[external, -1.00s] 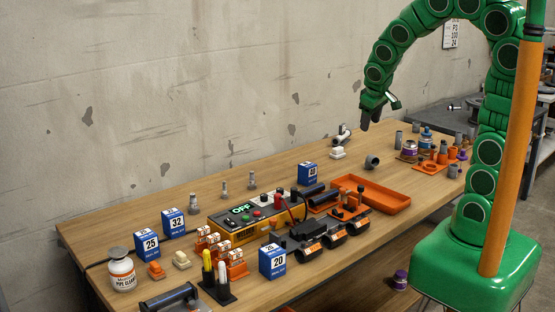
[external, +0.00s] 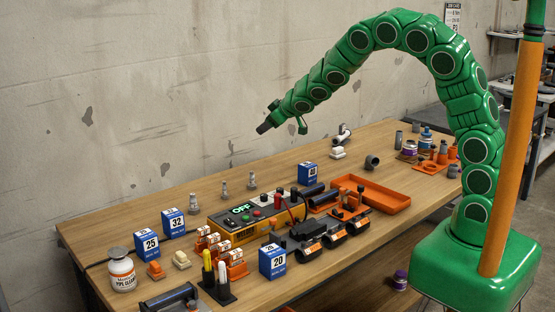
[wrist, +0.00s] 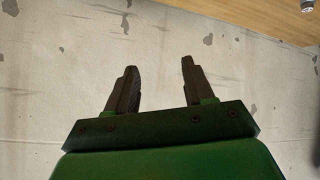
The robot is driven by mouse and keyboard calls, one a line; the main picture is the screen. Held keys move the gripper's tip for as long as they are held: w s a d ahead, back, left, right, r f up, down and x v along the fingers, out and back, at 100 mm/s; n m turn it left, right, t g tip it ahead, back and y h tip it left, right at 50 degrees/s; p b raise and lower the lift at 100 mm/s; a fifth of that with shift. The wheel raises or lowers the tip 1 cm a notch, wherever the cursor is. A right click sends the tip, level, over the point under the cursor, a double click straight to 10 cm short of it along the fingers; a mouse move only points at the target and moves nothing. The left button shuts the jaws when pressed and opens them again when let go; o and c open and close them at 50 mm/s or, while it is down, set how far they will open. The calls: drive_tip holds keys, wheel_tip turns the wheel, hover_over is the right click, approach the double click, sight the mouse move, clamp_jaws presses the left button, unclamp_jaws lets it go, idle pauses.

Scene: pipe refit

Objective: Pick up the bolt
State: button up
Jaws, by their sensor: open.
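Three small grey metal pieces stand upright along the wall side of the workbench in the external view: a left one (external: 194,201), a middle one (external: 224,189) and a right one (external: 252,180). They look like bolts, but they are too small to tell for sure. My gripper (external: 264,127) is in the air above the back of the bench, higher than these pieces and near the wall. In the wrist view my gripper (wrist: 158,70) shows two dark fingers apart with nothing between them. Part of a grey metal piece (wrist: 307,6) shows at that view's top right corner.
A yellow control box (external: 230,224) with an OFF display stands mid-bench. Bare wood runs along the wall side.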

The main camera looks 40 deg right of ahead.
drive_tip(key=w+a+f+n+y, duration=0.1)
drive_tip(key=w+a+f+y, duration=0.15)
drive_tip(key=a, duration=0.55)
drive_tip(key=w+a+f+n+y, duration=0.1)
drive_tip(key=a+f+n+y, duration=0.15)
drive_tip(key=a, duration=0.45)
drive_tip(key=n+g+y, duration=0.2)
drive_tip(key=y, duration=0.2)
hover_over(193, 203)
drive_tip(key=d, duration=0.3)
wheel_tip(193, 203, down, 5)
drive_tip(key=shift+m, duration=0.25)
drive_tip(key=shift+s+f, duration=0.15)
drive_tip(key=shift+f, duration=1.1)
drive_tip(key=shift+s+f, duration=0.2)
drive_tip(key=shift+f, duration=1.05)
drive_tip(key=shift+s+f, duration=0.15)
drive_tip(key=shift+f, duration=1.1)
drive_tip(key=shift+x, duration=2.6)
drive_tip(key=shift+r, duration=0.1)
drive_tip(key=shift+c, duration=0.2)
clamp_jaws()
